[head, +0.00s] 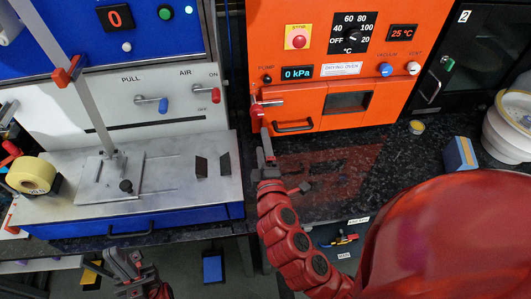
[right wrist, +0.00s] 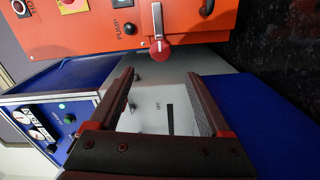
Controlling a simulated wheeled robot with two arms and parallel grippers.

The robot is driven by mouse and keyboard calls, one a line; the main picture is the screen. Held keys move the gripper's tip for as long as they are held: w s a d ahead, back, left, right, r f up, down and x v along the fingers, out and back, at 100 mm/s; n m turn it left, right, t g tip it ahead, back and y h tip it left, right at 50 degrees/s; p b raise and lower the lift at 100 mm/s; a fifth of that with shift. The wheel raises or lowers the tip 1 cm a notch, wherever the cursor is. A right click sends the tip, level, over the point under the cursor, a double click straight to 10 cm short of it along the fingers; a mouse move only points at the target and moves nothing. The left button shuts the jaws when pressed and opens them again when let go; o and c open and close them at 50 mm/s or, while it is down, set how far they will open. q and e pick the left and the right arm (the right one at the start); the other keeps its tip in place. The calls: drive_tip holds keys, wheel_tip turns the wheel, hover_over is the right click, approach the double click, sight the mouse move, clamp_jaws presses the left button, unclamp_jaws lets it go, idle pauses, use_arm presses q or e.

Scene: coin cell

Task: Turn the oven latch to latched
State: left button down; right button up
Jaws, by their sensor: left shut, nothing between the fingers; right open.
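The orange drying oven (head: 345,85) stands at the back centre, its door closed against the front. Its latch is a silver lever with a red knob (head: 257,109), at the door's upper left. The lever lies about level, with the knob to the left. In the right wrist view the red knob (right wrist: 160,52) shows just beyond my fingertips, in line with the gap between them. My right gripper (right wrist: 168,80) is open and empty; it also shows in the head view (head: 263,140), just below the knob. My left gripper (head: 128,265) is shut and empty, low at the left.
A grey and blue press bench (head: 110,195) with blue and red levers stands at the left. The oven door handle (head: 293,127) sits to the right below the latch. The dark counter (head: 400,150) before the oven is mostly clear. A blue box (head: 460,154) stands at the right.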

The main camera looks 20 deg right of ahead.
drive_tip(key=shift+p+v, duration=0.9)
drive_tip(key=shift+v, duration=1.4)
